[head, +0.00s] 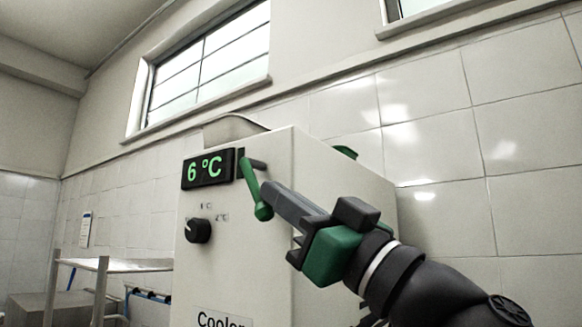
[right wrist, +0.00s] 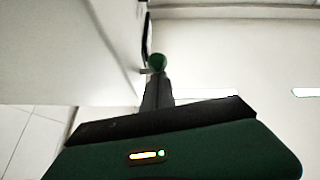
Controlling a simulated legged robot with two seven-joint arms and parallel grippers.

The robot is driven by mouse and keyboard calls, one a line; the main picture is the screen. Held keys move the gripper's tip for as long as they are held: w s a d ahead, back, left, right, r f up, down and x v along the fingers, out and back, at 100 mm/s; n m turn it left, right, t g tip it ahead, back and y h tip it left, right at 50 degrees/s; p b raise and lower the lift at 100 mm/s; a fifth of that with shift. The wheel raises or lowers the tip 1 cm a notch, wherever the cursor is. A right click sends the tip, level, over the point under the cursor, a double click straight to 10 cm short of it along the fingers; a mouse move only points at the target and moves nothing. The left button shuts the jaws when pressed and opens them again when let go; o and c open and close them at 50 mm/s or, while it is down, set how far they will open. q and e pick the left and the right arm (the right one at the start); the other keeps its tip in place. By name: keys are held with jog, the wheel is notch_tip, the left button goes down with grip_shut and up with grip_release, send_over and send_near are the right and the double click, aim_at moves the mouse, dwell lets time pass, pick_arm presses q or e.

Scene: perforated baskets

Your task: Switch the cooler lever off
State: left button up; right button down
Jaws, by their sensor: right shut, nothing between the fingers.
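The cooler (head: 240,258) is a pale box with a display reading 6 °C (head: 207,169) on its front. Its green lever (head: 252,184) hangs down from a slot beside the display and ends in a round green knob. My right gripper (head: 268,190) is shut and empty, with its fingertips right beside the lever near the knob; I cannot tell if they touch. In the right wrist view the knob (right wrist: 157,62) shows just beyond the shut fingers (right wrist: 158,90). My left gripper is not in view.
A black dial (head: 198,230) sits on the cooler front below the display. A metal rack (head: 105,266) stands at the left. A tiled wall (head: 450,140) is behind the cooler, with windows above. The space in front of the cooler's left part is clear.

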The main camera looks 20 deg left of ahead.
aim_at(264, 221)
jog(key=shift+w+a+f+b, duration=0.1)
jog(key=shift+a+f+b, duration=0.45)
jog(key=shift+f+b, duration=0.1)
jog(key=shift+w+a+f, duration=0.35)
jog(key=shift+a+f, duration=0.1)
jog(key=shift+a, duration=0.3)
jog(key=shift+a+b, duration=0.2)
jog(key=shift+b, duration=0.1)
jog(key=shift+w+a+f, duration=0.1)
jog(key=shift+f, duration=0.1)
